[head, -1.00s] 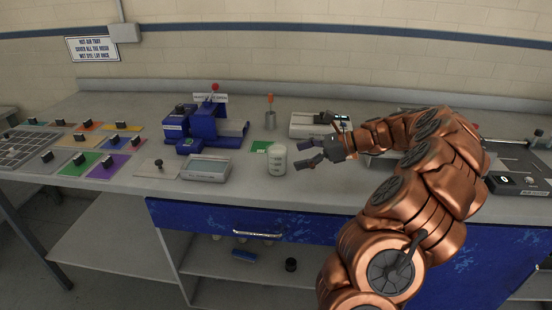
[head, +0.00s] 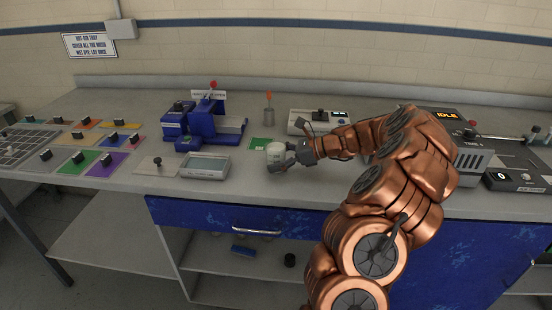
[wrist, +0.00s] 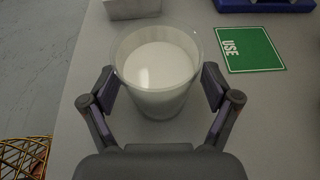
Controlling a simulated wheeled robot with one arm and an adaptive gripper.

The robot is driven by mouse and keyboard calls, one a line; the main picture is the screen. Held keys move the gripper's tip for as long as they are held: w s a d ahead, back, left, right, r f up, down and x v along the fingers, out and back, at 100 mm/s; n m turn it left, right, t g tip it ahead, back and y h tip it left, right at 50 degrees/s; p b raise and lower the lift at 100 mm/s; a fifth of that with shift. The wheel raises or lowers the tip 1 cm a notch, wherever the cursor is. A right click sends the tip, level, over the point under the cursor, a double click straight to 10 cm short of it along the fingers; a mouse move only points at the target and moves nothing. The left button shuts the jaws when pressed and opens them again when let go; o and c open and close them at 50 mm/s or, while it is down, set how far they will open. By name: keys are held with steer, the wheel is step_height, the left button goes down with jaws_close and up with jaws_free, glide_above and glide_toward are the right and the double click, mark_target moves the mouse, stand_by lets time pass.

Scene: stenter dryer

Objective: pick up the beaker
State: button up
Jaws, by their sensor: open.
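The beaker (wrist: 158,80) is a clear cup holding white content, upright on the grey bench. In the head view the beaker (head: 274,152) stands near the bench's front edge, partly hidden by my fingers. My gripper (head: 281,159) is open, with its fingers on either side of the beaker. In the wrist view my gripper (wrist: 158,92) has one fingertip at the left of the beaker and one at the right, both close to its wall. I cannot tell whether either finger touches it.
A green USE card (wrist: 249,49) lies just beyond the beaker. A metal cup with an orange-tipped tool (head: 268,115) and a grey instrument (head: 318,121) stand behind.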

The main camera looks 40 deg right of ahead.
mark_target(278, 149)
steer(key=c, duration=1.4)
steer(key=shift+r, duration=0.1)
steer(key=shift+r, duration=0.25)
steer(key=r, duration=0.3)
steer(key=shift+s+d+b, duration=0.15)
steer(key=shift+s+b, duration=0.15)
steer(key=shift+b, duration=0.05)
steer(key=s+d, duration=0.1)
steer(key=s, duration=0.4)
steer(key=s+d+r+b, duration=0.1)
steer(key=s+d, duration=0.1)
steer(key=s, duration=0.2)
steer(key=s+d+b, duration=0.1)
steer(key=s+d, duration=0.1)
steer(key=s, duration=0.3)
steer(key=shift+s+r, duration=0.2)
steer(key=shift+s, duration=0.1)
steer(key=shift+w, duration=0.1)
